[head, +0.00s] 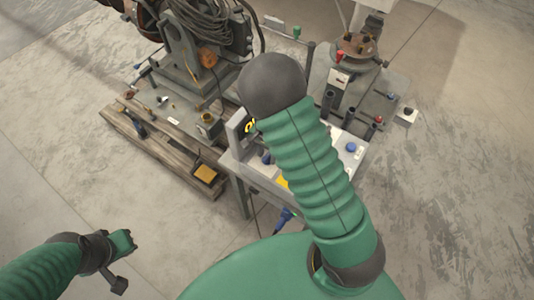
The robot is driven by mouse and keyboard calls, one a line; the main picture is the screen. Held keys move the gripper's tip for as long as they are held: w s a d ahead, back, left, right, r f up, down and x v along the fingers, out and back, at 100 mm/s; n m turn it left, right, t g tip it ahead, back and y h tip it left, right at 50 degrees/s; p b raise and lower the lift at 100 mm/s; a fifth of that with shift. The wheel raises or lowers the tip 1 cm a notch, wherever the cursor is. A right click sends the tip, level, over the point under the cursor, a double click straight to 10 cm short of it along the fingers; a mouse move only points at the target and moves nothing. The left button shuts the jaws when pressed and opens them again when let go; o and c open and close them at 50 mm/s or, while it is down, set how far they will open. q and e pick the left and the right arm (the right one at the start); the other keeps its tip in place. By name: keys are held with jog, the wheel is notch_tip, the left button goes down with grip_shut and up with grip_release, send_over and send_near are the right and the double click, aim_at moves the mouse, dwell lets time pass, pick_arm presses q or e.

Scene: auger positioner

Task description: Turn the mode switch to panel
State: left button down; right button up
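A light grey control panel (347,160) on a stand sits near the middle of the head view, with a blue button (351,147) at its right end. My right arm reaches over the panel and covers its middle. I cannot make out the mode switch or its setting. The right gripper lies at or behind the arm's dark rounded end, and its fingers cannot be made out. My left arm comes in at the lower left, well away from the panel. Its green and dark end (119,245) shows, but no finger opening is clear.
A machine with coiled cables (205,22) stands on a wooden pallet (160,150) behind and left of the panel. A grey machine base with a round flange (357,45) stands behind right. A blue connector (284,216) hangs below the panel. Concrete floor at right is clear.

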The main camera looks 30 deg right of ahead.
jog(key=shift+a, duration=0.1)
grip_shut()
jog(key=shift+n, duration=0.3)
jog(key=n, duration=0.4)
jog(key=shift+w+r, duration=0.1)
jog(key=n, duration=0.5)
jog(key=shift+b, duration=0.35)
jog(key=n, duration=0.4)
jog(key=shift+w+r, duration=0.1)
jog(key=shift+n+p, duration=0.55)
jog(key=shift+n, duration=1.65)
